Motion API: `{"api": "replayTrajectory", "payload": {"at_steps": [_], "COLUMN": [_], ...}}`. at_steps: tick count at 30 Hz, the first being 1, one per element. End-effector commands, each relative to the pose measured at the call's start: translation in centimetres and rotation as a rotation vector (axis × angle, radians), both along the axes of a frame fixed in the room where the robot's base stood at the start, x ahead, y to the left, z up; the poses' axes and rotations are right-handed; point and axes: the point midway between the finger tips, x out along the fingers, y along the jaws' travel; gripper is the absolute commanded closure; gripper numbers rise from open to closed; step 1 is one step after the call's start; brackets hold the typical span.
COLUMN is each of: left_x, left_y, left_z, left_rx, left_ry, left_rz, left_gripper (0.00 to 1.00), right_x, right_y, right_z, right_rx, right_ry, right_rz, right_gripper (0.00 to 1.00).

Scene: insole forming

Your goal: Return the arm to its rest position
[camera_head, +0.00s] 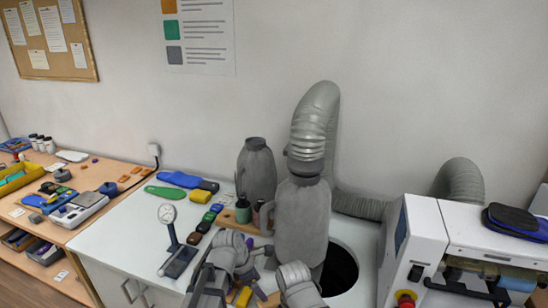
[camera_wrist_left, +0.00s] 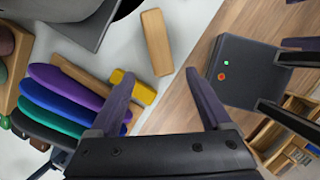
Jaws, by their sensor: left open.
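My left gripper (camera_head: 252,262) is over the front part of the white worktop, partly hidden by its own arm in the head view. In the left wrist view its two dark fingers (camera_wrist_left: 163,92) are spread wide with nothing between them. One finger overlaps a yellow block (camera_wrist_left: 140,88) in the picture; I cannot tell whether they touch. A wooden block (camera_wrist_left: 157,42) lies just beyond. A grey arm part of mine shows at the bottom middle of the head view, but no right gripper fingers show.
A fan of coloured insoles (camera_wrist_left: 75,85) stands beside the left finger. A dial gauge (camera_head: 168,214) stands at left; a white machine (camera_head: 420,235) stands at right.

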Motion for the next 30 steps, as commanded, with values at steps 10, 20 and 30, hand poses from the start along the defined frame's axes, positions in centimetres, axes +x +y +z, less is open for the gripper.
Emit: {"api": "replayTrajectory", "payload": {"at_steps": [10, 20, 30], "left_x": [-3.7, -6.6, -8.7], "left_y": [5.7, 9.8, 10.2], "left_z": [-0.9, -1.2, -1.4], "left_rx": [0.260, 0.398, 0.426], "left_ry": [-0.166, -0.219, -0.217], "left_rz": [-0.812, -1.484, -1.900], "left_gripper": [0.18, 0.18, 0.18], "right_x": [0.0, 0.0, 0.0], "right_y": [0.0, 0.0, 0.0], "right_z": [0.0, 0.0, -0.1], "right_rx": [0.000, 0.000, 0.000], "right_ry": [0.000, 0.000, 0.000], "right_rz": [0.000, 0.000, 0.000], "right_gripper": [0.50, 0.50, 0.50]}}
